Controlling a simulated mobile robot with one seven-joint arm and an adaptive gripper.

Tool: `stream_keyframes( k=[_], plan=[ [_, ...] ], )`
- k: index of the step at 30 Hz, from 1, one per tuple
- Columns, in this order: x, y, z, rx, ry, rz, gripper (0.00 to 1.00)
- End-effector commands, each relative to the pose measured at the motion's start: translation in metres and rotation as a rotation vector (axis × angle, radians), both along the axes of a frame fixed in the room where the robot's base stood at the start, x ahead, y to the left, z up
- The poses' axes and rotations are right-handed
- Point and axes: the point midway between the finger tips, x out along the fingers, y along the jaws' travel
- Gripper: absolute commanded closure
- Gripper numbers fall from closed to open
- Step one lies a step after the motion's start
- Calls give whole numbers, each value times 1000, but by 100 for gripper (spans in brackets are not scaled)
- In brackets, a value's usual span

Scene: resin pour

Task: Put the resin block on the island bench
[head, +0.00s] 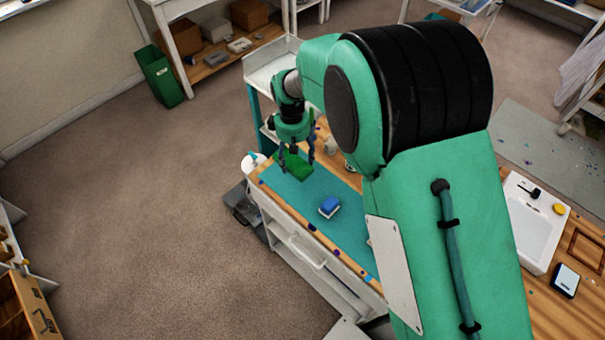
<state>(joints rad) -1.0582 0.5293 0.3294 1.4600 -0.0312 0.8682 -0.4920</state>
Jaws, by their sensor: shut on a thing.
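The block appears slightly tilted and close to the mat. I cannot tell whether it touches the mat. My arm hides much of the bench's middle.
A small blue and white object (329,207) lies on the mat, right of the held block. A white sink (536,222) and a dark-framed device (565,281) are at the bench's right part. A green bin (160,76) stands at the back left. Open floor lies left of the bench.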

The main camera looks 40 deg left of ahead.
Motion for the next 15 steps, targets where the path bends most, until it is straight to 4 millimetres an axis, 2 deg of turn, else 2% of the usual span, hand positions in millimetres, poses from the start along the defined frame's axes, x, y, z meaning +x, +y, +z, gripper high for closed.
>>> stream_keyframes(
  k=[1, 6, 15],
  plan=[
    [0, 0, -9, -2, 1, 0, 67],
    [0, 0, -23, 1, 0, 0, 67],
    [0, 0, -24, 1, -1, 0, 67]
  ],
)
